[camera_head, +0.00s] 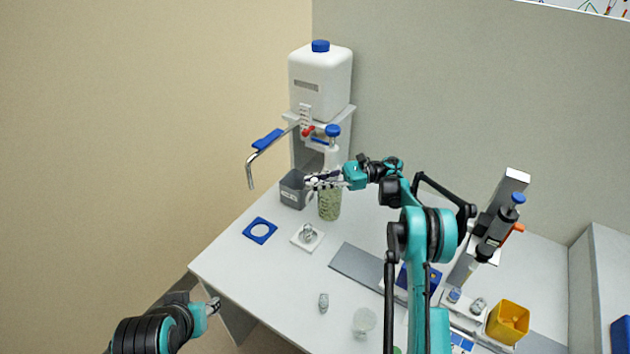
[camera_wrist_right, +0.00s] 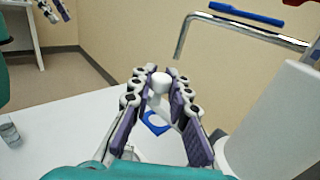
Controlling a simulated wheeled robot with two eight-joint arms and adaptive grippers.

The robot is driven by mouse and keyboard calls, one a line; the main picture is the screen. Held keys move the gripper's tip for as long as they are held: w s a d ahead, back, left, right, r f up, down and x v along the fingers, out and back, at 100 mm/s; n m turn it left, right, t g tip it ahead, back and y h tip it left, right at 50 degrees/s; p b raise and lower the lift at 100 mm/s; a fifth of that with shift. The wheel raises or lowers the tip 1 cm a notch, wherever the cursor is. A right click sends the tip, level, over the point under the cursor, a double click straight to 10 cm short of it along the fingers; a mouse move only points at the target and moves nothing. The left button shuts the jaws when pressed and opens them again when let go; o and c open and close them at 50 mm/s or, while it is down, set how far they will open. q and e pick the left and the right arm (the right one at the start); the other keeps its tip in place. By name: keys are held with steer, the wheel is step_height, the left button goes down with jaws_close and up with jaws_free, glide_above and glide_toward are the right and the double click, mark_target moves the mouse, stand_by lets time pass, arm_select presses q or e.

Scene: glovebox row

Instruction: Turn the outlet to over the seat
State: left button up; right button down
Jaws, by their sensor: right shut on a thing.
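The bent metal outlet tube (camera_head: 262,155) with a blue lever (camera_head: 267,140) reaches left from the white tank (camera_head: 320,85); its end hangs above the table's back left side. It also shows in the right wrist view (camera_wrist_right: 240,30). The blue square seat with a round hole (camera_head: 248,232) lies flat on the table; it is partly hidden in the right wrist view. My right gripper (camera_head: 318,182) is shut on a small white piece (camera_wrist_right: 162,85), beside a white cylinder (camera_wrist_right: 280,120). My left gripper (camera_head: 213,306) is open and empty off the table's front left edge.
A grey box (camera_head: 292,190) and a container of green grains (camera_head: 329,205) stand by my right gripper. A white plate with a knob (camera_head: 307,236), a small vial (camera_head: 323,302) and a clear dish (camera_head: 364,321) stand nearer. A yellow bin (camera_head: 508,322) is at right.

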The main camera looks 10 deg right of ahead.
steer(key=shift+d, duration=0.1)
stand_by(0.3)
steer(key=c, duration=1.4)
jaws_free()
step_height(320, 180, up, 10)
steer(key=shift+s+f, duration=0.1)
steer(key=shift+f, duration=0.05)
